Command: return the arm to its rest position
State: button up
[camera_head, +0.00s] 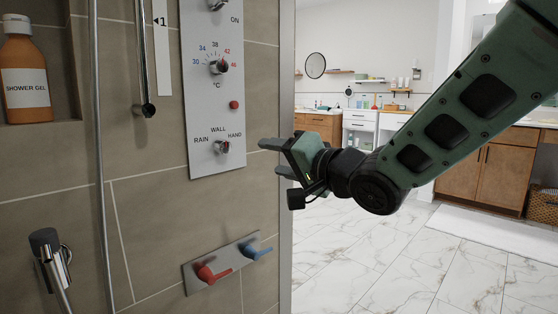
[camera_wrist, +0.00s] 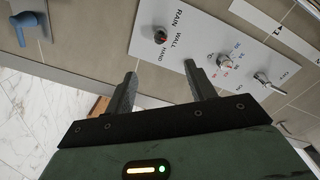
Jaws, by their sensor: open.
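My gripper (camera_head: 272,158) is at the middle of the head view, at the end of my green arm that comes in from the upper right. Its two fingers point left toward the tiled shower wall. In the wrist view the fingers (camera_wrist: 158,80) stand apart with nothing between them. The grey shower control panel (camera_head: 203,130) is on the wall to the left of the gripper, and it also shows in the wrist view (camera_wrist: 205,28). The fingertips appear near the panel's lower right edge; I cannot tell the exact gap.
A lower plate carries a red lever (camera_head: 212,273) and a blue lever (camera_head: 258,250). A hand shower (camera_head: 50,255), a hose and a shower gel bottle (camera_head: 26,75) are at left. The wall's edge stands beside my gripper. Open marble floor (camera_head: 350,265) lies right, with wooden cabinets (camera_head: 485,170) behind.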

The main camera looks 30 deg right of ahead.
dwell(0.3)
jog(key=s+a+f+n+g+h, duration=0.1)
jog(key=s+a+f+n+g, duration=0.25)
jog(key=f, duration=0.35)
jog(key=s+a+f+n+g+h, duration=0.1)
jog(key=s+a+f+n+g, duration=0.2)
jog(key=a+f+g, duration=0.3)
jog(key=s+a+f+n+g+h, duration=0.1)
jog(key=s+f+n+g, duration=0.35)
jog(key=s, duration=0.55)
jog(key=s+a+f+n+g+h, duration=0.1)
jog(key=s+f+n+g+h, duration=0.25)
jog(key=s, duration=0.65)
notch_tip(320, 180, up, 29)
jog(key=w+y+p, duration=0.1)
jog(key=y+p, duration=0.1)
jog(key=p, duration=2.7)
jog(key=shift+n+t+p, duration=0.3)
jog(key=shift+n+t, duration=0.05)
jog(key=shift+n, duration=0.1)
